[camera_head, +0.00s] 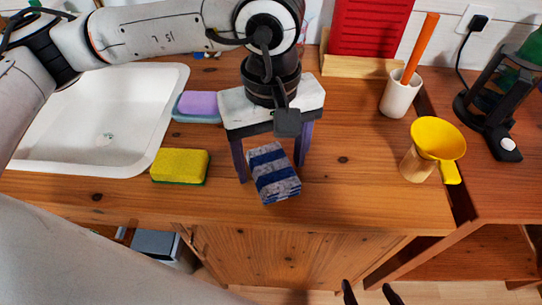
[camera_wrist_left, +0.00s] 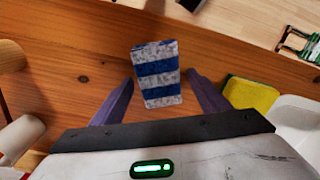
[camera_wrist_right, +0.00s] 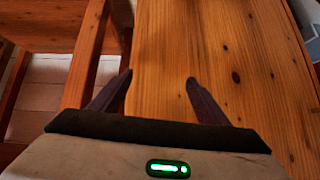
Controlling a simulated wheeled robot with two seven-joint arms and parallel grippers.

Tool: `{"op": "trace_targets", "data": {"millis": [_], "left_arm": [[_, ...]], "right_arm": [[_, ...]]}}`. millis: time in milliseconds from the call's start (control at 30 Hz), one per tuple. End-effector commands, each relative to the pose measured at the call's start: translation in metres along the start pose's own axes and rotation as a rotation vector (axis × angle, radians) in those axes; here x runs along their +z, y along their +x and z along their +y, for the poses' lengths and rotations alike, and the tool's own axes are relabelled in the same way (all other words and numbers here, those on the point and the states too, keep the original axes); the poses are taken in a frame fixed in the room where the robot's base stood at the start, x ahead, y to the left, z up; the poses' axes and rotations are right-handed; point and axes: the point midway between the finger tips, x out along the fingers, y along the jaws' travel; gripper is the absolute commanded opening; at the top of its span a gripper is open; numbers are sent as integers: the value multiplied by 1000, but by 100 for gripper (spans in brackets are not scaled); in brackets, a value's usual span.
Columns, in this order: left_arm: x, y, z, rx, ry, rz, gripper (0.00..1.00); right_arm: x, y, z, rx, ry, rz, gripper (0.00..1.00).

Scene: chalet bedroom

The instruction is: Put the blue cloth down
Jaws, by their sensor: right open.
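The blue cloth (camera_head: 274,174) is a folded blue and grey-white striped block on the wooden counter near its front edge. It also shows in the left wrist view (camera_wrist_left: 156,76). My left gripper (camera_head: 275,172) is above the counter with its fingers spread on either side of the cloth. In the left wrist view, gaps show between the fingers (camera_wrist_left: 163,85) and the cloth, so it is open. My right gripper (camera_head: 370,292) shows only its fingertips at the bottom edge of the head view. In the right wrist view its fingers (camera_wrist_right: 159,80) are apart and empty.
A yellow sponge (camera_head: 180,166) lies left of the cloth, beside the white sink (camera_head: 100,120). A purple sponge (camera_head: 198,103) sits behind. A white cup (camera_head: 399,96) and a yellow scoop (camera_head: 438,140) on a wooden cylinder stand right. The counter between cloth and scoop is clear.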

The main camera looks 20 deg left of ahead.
Motion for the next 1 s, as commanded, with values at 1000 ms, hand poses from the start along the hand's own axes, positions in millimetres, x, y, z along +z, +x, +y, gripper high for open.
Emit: {"op": "trace_targets", "data": {"millis": [1000], "left_arm": [[0,-120,0,1,0,1,69]], "right_arm": [[-3,-4,0,2,-3,-3,69]]}}
